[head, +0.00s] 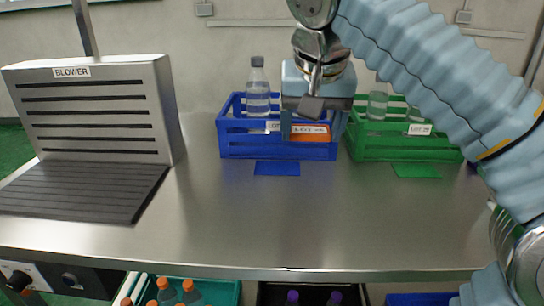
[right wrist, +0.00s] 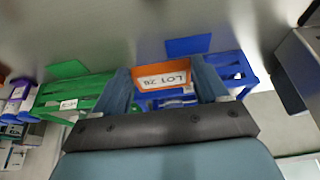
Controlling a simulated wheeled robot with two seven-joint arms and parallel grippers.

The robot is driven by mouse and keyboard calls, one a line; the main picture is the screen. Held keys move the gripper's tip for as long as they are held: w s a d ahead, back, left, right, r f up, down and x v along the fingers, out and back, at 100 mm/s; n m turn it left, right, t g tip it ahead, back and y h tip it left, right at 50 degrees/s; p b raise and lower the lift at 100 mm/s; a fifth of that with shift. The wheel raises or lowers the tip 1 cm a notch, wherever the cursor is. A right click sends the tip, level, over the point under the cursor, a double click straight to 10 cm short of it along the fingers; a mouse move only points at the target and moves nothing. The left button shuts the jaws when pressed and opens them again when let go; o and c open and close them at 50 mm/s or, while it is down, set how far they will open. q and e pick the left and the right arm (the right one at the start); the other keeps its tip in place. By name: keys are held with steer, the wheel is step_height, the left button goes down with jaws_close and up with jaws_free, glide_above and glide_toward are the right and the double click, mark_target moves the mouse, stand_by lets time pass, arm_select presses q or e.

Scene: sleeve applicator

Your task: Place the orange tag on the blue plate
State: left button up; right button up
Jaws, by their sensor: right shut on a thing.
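The orange tag (head: 310,137) has a white label with "LOT" on it. My right gripper (head: 311,128) is shut on it and holds it upright in front of the blue crate (head: 233,148). In the right wrist view the tag (right wrist: 161,77) sits between the two fingers of my right gripper (right wrist: 163,70). The blue plate (head: 277,168) lies flat on the steel table just in front of the blue crate, below and a little left of the tag. It also shows in the right wrist view (right wrist: 188,45), bare and apart from the tag. My left gripper is out of view.
A clear bottle (head: 257,90) stands in the blue crate. A green crate (head: 400,148) with bottles and a green plate (head: 416,171) are to the right. A blower (head: 95,105) stands at the left. The table (head: 300,225) is clear in front.

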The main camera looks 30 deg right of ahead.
steer(key=w, duration=0.1)
steer(key=w+f, duration=0.1)
steer(key=w, duration=0.1)
steer(key=w+f, duration=0.1)
steer(key=w, duration=0.1)
steer(key=shift+w+a+f, duration=0.1)
steer(key=shift+a+f, duration=0.05)
steer(key=shift+f, duration=0.05)
glide_toward(277, 171)
steer(key=shift+w+d+f, duration=0.3)
steer(key=shift+d+f, duration=0.1)
steer(key=shift+d, duration=0.3)
steer(key=x, duration=0.2)
steer(key=b+x, duration=0.1)
steer(key=x, duration=0.1)
steer(key=shift+w+a+f, duration=0.1)
steer(key=shift+a, duration=0.35)
steer(key=shift+f, duration=0.45)
steer(key=shift+f, duration=0.1)
steer(key=shift+f, duration=0.15)
steer(key=o, duration=1)
steer(key=shift+o, duration=0.2)
